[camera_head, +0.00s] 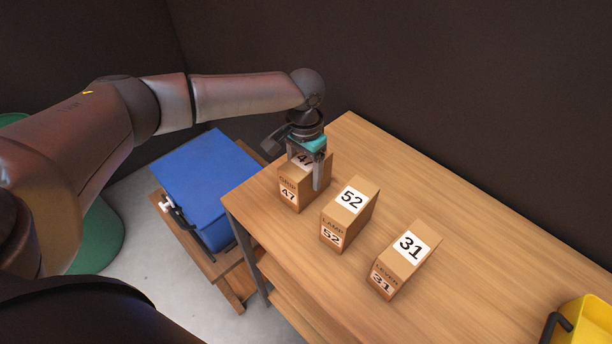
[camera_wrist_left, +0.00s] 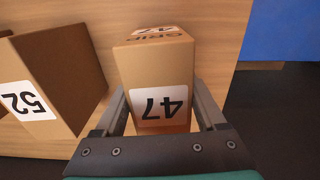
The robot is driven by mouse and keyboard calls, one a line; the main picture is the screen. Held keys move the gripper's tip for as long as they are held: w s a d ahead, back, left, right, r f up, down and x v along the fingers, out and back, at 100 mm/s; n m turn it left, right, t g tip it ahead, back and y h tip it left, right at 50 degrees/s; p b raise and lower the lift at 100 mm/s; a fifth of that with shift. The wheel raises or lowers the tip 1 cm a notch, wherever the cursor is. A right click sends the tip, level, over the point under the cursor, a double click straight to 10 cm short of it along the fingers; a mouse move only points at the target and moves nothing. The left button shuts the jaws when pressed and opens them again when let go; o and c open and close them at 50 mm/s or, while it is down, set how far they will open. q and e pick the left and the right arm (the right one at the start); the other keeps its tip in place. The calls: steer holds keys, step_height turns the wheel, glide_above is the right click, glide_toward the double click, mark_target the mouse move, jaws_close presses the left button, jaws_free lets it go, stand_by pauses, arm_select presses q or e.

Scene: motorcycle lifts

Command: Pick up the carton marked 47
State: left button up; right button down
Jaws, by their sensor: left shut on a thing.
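The carton marked 47 (camera_head: 290,193) is a small brown box with white number labels, at the left end of the wooden table. My left gripper (camera_head: 307,172) comes down over it from above and is shut on it, one finger on each side. In the left wrist view the carton (camera_wrist_left: 155,68) sits between the two fingers of the left gripper (camera_wrist_left: 160,110), its 47 label upside down. In the head view the gripper partly covers its top label. I cannot tell whether its base touches the table. My right gripper is not in view.
The carton marked 52 (camera_head: 346,212) stands close to the right of the held carton, and the carton marked 31 (camera_head: 405,258) farther right. A blue box (camera_head: 205,180) is left of the table (camera_head: 470,240). A yellow container (camera_head: 585,322) is at lower right. The table's back is clear.

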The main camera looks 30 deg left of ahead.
arm_select(q)
steer(key=c, duration=1)
steer(key=shift+r, duration=0.1)
